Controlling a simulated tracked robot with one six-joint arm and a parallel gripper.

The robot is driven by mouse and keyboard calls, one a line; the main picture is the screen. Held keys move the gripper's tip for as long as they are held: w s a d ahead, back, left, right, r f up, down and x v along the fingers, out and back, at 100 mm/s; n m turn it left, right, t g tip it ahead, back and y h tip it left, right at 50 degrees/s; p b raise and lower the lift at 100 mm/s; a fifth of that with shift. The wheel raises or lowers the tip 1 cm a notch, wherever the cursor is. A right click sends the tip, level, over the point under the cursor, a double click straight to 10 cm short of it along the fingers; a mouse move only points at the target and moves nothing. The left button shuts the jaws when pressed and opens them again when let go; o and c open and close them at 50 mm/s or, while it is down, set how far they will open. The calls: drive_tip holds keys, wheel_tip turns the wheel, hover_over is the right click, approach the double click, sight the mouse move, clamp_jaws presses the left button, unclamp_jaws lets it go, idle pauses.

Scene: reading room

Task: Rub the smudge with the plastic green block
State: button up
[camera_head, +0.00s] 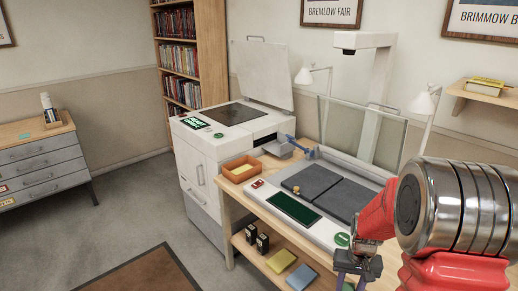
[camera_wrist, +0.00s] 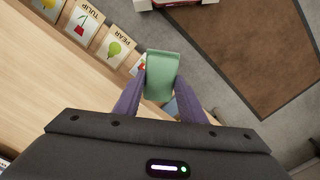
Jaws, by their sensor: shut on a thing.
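My gripper (camera_wrist: 161,92) is shut on the green block (camera_wrist: 163,66), which sits between its two purple fingers in the wrist view. The block is a smooth, pale green piece and hangs beside the wooden edge with picture cards. In the head view my gripper (camera_head: 352,280) is at the bottom right, in front of the scanner table, and its fingertips run down to the picture's edge. I cannot make out a smudge in either view.
A scanner with dark pads (camera_head: 328,190) and a raised glass plate stands on the wooden table. An orange tray (camera_head: 238,175) and a copier (camera_head: 205,150) with its lid up are to the left. Picture cards (camera_wrist: 117,47) line a wooden surface. Floor shows around a brown mat (camera_head: 140,276).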

drive_tip(key=w+a+f+n, duration=0.1)
drive_tip(key=w+a+f, duration=0.1)
drive_tip(key=a, duration=0.4)
drive_tip(key=w+a+f+n, duration=0.2)
drive_tip(key=a+f, duration=0.1)
drive_tip(key=a, duration=0.3)
drive_tip(key=shift+w+a, duration=0.2)
drive_tip(key=shift+a, duration=0.15)
